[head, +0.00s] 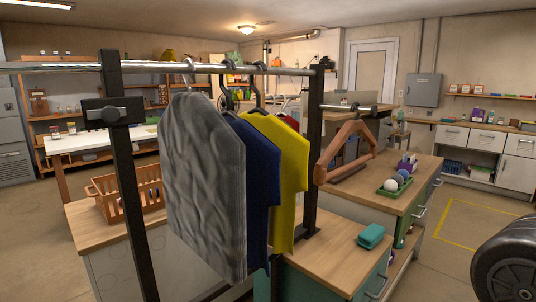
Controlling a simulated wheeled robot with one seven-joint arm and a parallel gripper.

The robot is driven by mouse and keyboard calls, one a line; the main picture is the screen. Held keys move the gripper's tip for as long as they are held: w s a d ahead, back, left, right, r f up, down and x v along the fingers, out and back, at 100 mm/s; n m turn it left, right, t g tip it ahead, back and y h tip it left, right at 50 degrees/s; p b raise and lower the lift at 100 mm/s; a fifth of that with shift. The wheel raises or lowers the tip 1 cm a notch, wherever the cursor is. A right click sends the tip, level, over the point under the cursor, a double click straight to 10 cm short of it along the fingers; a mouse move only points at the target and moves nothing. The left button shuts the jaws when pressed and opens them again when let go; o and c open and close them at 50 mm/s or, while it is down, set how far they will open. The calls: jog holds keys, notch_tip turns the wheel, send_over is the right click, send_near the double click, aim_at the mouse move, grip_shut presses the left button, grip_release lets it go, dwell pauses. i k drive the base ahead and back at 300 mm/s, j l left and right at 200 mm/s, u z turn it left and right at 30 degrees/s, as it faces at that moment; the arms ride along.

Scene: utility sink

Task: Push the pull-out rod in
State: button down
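The pull-out rod (350,107) is a short metal bar. It sticks out to the right from the right black post of a clothes rack, below the top rail. A dark knob or ring (374,109) shows near its outer end. A brown wooden hanger (345,153) is just below the rod and seems to hang from it; the hook is too small to make out clearly. My gripper's fingers are not in view. A dark rounded part, likely of my own arm, shows at the lower right edge, well apart from the rod.
Grey (205,180), blue (262,190) and yellow (290,180) garments hang from the top rail (160,67). Wooden-topped counters stand below, with an orange basket (128,195), a teal item (371,236) and a green tray of balls (395,184). Open floor lies at right.

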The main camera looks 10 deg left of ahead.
aim_at(6, 68)
jog(key=u, duration=1.9)
jog(key=j, duration=0.1)
